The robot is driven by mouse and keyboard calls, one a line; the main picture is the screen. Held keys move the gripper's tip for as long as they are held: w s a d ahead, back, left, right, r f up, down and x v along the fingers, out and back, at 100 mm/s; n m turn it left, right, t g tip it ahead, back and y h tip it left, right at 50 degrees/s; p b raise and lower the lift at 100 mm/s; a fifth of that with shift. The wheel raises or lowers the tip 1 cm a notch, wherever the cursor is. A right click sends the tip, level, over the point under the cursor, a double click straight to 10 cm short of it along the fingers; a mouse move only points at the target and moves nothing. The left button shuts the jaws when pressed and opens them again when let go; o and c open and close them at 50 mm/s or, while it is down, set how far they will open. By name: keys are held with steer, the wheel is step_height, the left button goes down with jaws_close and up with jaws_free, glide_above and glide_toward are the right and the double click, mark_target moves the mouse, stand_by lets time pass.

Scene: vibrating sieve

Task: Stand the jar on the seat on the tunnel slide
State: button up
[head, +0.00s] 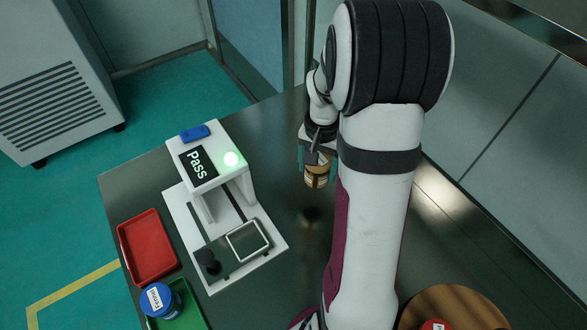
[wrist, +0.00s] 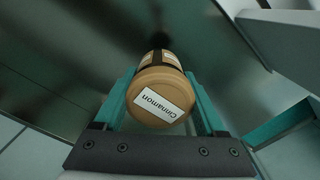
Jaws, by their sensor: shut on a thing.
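My gripper (head: 317,160) is shut on a jar (head: 317,179) with a tan lid. It holds the jar above the dark table, right of the tunnel machine. In the wrist view the jar (wrist: 158,92) sits between the two teal fingers, and its lid label reads "Cinnamon". The white tunnel (head: 247,181) has a screen reading "Pass" and a lit green lamp. Its slide (head: 225,254) is out in front of the tunnel, with a black knob (head: 208,261). The seat (head: 262,232), a square with a pale rim, is on the slide and looks empty.
An empty red tray (head: 146,248) lies left of the machine. A blue-lidded jar (head: 158,300) stands at a green tray (head: 190,312). A round wooden board (head: 460,309) with a red-lidded item (head: 434,325) is at bottom right. Table between machine and arm is clear.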

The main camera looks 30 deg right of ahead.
steer(key=s+d+r, duration=0.2)
steer(key=s, duration=0.1)
steer(key=s+a+r+n, duration=0.2)
steer(key=a+n, duration=0.4)
steer(key=n, duration=0.3)
steer(key=s+a+r+n, duration=0.1)
steer(key=s+a+n, duration=0.1)
steer(key=a+n, duration=0.5)
steer(key=w+a+f, duration=0.1)
steer(key=a+f, duration=0.1)
steer(key=a, duration=0.1)
steer(key=w+a+f+n, duration=0.1)
steer(key=w+a+f, duration=0.1)
steer(key=a, duration=0.1)
steer(key=w+a+f+n, duration=0.1)
steer(key=w+a+f, duration=0.1)
steer(key=a, duration=0.1)
steer(key=shift+f, duration=0.35)
step_height(320, 180, down, 4)
steer(key=shift+a+f, duration=0.1)
steer(key=shift+a, duration=0.05)
steer(key=shift+f, duration=0.1)
steer(key=o, duration=1.4)
